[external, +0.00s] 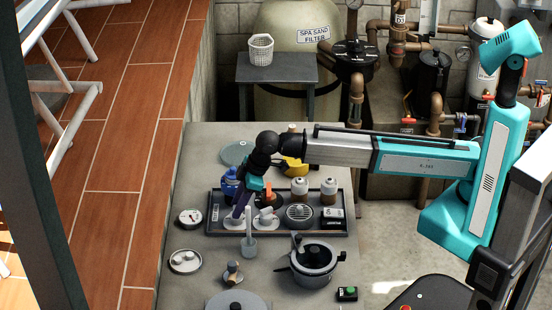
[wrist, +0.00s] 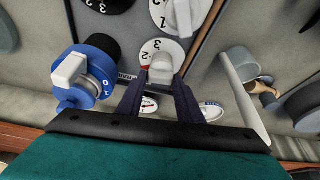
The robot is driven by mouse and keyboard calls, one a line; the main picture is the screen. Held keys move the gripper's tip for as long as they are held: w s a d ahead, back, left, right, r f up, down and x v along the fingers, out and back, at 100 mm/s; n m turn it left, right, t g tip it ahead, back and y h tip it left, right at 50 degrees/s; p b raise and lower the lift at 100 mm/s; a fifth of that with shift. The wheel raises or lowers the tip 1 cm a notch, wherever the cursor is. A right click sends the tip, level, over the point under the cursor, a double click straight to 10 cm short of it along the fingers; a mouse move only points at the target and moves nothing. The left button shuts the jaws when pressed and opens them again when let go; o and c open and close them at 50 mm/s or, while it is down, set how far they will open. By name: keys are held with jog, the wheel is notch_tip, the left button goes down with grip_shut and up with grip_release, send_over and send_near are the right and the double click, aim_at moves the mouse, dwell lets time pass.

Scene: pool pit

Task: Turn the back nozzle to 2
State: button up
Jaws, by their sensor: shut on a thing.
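My gripper (external: 238,213) points down at the left part of the dark tray (external: 340,232). In the wrist view its two purple fingers (wrist: 160,80) are closed around the grey-white handle of a nozzle (wrist: 161,66). That nozzle has a white dial; the numbers 2 and 3 show beyond the handle, the rest is hidden by the fingers. I cannot tell which number the handle points to. A second white-dialled nozzle (wrist: 182,18), with 1, 2 and 3 visible, stands beside it; it is also to the right of my gripper in the external view (external: 267,217).
A blue valve (wrist: 85,78) with a white handle stands close left in the wrist view. A tall white stick (wrist: 245,95) rises close right. Jars (external: 299,188), a round grille (external: 299,213) and a pot (external: 313,262) stand nearby on the table.

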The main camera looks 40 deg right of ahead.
jog(key=shift+m, duration=0.6)
jog(key=o, duration=1.1)
jog(key=shift+s+r, duration=0.1)
jog(key=shift+s+a+b+v, duration=0.1)
jog(key=shift+b+v, duration=0.6)
jog(key=shift+v, duration=2.7)
jog(key=shift+s+a+b+v, duration=0.15)
jog(key=shift+b+v, duration=0.5)
jog(key=shift+v, duration=2.75)
jog(key=shift+d, duration=0.1)
